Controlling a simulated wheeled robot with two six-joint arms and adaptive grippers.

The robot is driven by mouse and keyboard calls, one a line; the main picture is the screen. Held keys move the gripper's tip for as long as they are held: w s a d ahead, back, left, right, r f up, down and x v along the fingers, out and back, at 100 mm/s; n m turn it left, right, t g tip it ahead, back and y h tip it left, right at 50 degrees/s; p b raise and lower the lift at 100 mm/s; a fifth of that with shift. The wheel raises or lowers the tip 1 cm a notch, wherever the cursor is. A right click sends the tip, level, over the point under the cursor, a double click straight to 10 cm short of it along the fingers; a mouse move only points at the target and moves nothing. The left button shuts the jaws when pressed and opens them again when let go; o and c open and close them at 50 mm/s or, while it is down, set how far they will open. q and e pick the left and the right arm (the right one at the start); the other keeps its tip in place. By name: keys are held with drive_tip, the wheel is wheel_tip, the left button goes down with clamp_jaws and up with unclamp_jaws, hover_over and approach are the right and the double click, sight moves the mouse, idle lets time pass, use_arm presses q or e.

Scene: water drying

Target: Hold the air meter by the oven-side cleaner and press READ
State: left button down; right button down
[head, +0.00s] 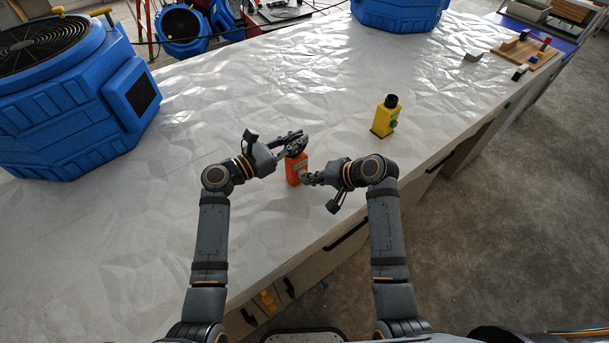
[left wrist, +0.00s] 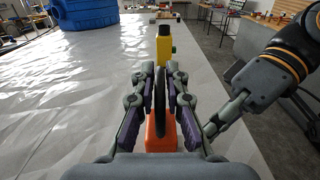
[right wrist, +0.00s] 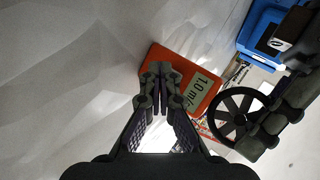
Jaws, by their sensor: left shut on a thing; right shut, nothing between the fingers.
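The air meter (head: 296,168) is an orange body with a black vane wheel at one end. My left gripper (head: 297,143) is shut on its wheel end, and the wheel (left wrist: 161,90) stands between the fingers in the left wrist view. The right wrist view shows the meter's orange face (right wrist: 157,57), a display reading 1.0 m/s and the wheel (right wrist: 238,115). My right gripper (head: 308,179) is shut and empty, its tips (right wrist: 160,90) over the orange face beside the display. I cannot tell if they touch it. The READ button is not visible, perhaps behind the fingers.
A yellow device (head: 384,120) with a black top stands right of the meter. A large blue machine (head: 75,100) is at the left, another (head: 398,12) at the far edge. A wooden board with small blocks (head: 527,53) lies far right.

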drive_tip(key=shift+s+d, duration=0.5)
drive_tip(key=shift+s, duration=0.2)
drive_tip(key=shift+s+d, duration=0.75)
drive_tip(key=shift+s, duration=0.3)
drive_tip(key=shift+s+d, duration=0.7)
drive_tip(key=shift+s, duration=0.3)
use_arm(q)
drive_tip(key=c, duration=1.3)
unclamp_jaws()
